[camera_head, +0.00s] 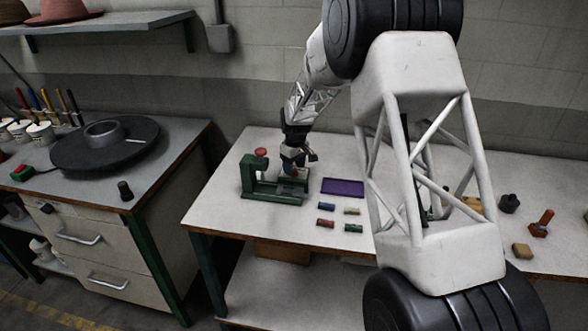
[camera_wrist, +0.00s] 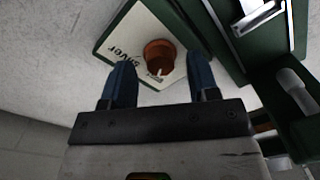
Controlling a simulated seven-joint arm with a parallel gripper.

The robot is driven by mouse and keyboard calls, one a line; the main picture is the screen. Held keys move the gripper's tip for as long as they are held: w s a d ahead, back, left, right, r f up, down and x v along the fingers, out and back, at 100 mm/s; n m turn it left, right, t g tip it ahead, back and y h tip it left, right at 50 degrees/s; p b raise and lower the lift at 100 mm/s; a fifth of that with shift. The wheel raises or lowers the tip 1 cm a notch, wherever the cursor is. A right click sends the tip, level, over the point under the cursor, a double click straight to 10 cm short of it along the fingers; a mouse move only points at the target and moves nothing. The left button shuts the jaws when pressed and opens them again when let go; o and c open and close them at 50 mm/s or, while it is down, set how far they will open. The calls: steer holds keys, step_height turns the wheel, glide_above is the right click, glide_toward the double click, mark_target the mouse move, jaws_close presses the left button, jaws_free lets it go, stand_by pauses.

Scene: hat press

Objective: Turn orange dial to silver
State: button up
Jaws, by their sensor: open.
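The orange dial (camera_wrist: 160,56) is round and stands on a pale panel (camera_wrist: 128,38) with a green edge in the wrist view. The word "silver" is printed on the panel to the left of the dial. A small pale mark shows on the dial's near side. My gripper (camera_wrist: 162,75) is open, with one blue finger on each side of the dial's near part. I cannot tell whether either finger touches it. In the head view my gripper (camera_head: 298,160) is over the back of the green press (camera_head: 275,196), and the dial is mostly hidden there.
A purple tray (camera_head: 343,187) lies right of the press, with several small coloured blocks in front of it. The green press frame (camera_wrist: 212,45) is close on the right in the wrist view. A black round hat form (camera_head: 104,145) stands on the left bench.

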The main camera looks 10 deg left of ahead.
steer(key=shift+f, duration=0.55)
steer(key=shift+c, duration=0.2)
steer(key=c, duration=0.9)
steer(key=shift+m, duration=0.3)
steer(key=m, duration=0.6)
steer(key=shift+s, duration=0.1)
steer(key=m, duration=0.3)
steer(key=shift+m, duration=2.2)
